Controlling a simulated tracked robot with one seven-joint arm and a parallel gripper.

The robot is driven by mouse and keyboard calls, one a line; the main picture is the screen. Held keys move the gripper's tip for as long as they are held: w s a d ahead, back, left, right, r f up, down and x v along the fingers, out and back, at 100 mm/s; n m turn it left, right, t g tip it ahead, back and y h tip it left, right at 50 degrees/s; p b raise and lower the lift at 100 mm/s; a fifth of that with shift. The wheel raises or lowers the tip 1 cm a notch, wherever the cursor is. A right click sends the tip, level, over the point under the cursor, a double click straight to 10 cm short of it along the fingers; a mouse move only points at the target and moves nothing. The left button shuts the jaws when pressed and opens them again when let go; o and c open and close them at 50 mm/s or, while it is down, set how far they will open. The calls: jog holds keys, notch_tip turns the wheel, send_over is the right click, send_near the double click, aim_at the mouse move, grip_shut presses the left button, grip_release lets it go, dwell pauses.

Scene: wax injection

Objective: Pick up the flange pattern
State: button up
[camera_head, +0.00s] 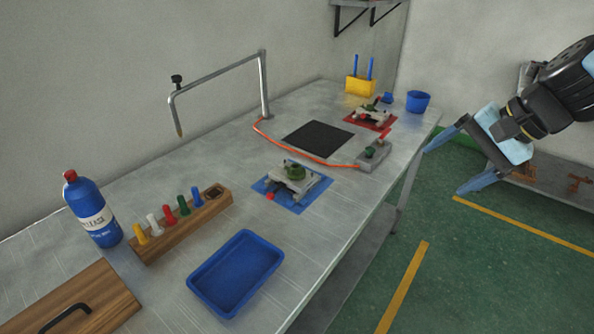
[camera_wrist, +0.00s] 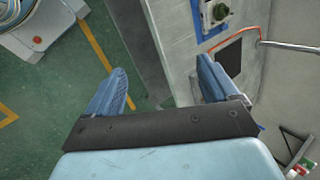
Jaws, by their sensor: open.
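A second grey die (camera_head: 370,115) with a dark top lies on a red mat (camera_head: 352,119) farther back. I cannot tell for certain which piece is the flange pattern. My gripper (camera_head: 442,171) is open and empty, to the right of the bench, well apart from both dies. Its two blue fingers (camera_wrist: 162,67) also show in the wrist view.
The metal bench (camera_head: 335,232) holds a blue tray (camera_head: 240,272), a wooden rack (camera_head: 190,228) of coloured tools, a blue bottle (camera_head: 93,212), a black pad (camera_head: 318,138), a switch box (camera_head: 374,155) with an orange hose, and a bent pipe stand (camera_head: 264,85). Green floor (camera_head: 450,270) is clear.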

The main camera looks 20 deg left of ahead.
jog(key=w+a+f+m+g+y, duration=0.1)
jog(key=w+a+f+m+y, duration=0.25)
jog(key=a, duration=0.25)
jog(key=w+a+f+m+g+y, duration=0.1)
jog(key=w+a+f+m+y, duration=0.2)
jog(key=a, duration=0.4)
jog(key=m+t, duration=0.2)
jog(key=m, duration=0.6)
send_near(300, 167)
jog(key=shift+y, duration=0.35)
jog(key=a+f, duration=0.1)
jog(key=w+a+f, duration=0.1)
jog(key=a, duration=0.1)
jog(key=shift+a+f, duration=0.25)
jog(key=shift+f, duration=0.15)
jog(key=shift+s+x, duration=0.15)
jog(key=shift+x, duration=1.2)
jog(key=shift+s+x, duration=0.2)
jog(key=shift+x, duration=1.15)
jog(key=shift+a+r, duration=0.1)
jog(key=shift+r, duration=0.1)
jog(key=c, duration=1.1)
jog(key=shift+r, duration=0.15)
